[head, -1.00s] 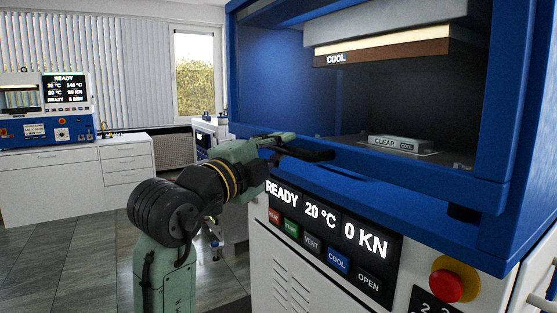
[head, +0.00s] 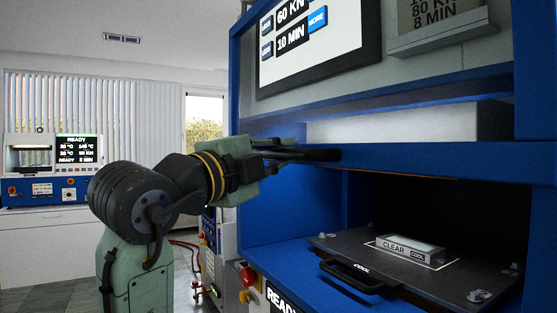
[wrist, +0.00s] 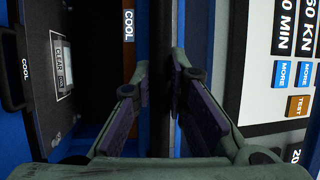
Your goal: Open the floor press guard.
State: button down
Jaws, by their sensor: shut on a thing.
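The floor press fills the right of the head view, with its blue frame (head: 240,150). The guard's blue lower bar (head: 440,160) crosses the press opening, well above the lower platen (head: 335,243). My gripper (head: 322,155) is at the left part of this bar, shut on the guard's dark handle, which is mostly hidden by the fingers. In the wrist view my gripper (wrist: 160,72) shows its two fingers on either side of a dark strip. The chamber below the bar is open to view.
A block marked CLEAR (head: 410,247) lies on the lower platen, behind a black handle (head: 360,276). A touchscreen (head: 310,40) is above the opening. A red button (head: 248,276) sits low at the front. A smaller press (head: 45,165) stands on a far-left bench.

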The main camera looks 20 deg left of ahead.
jog(key=c, duration=1.6)
grip_release()
jog(key=shift+o, duration=0.2)
jog(key=v, duration=1.2)
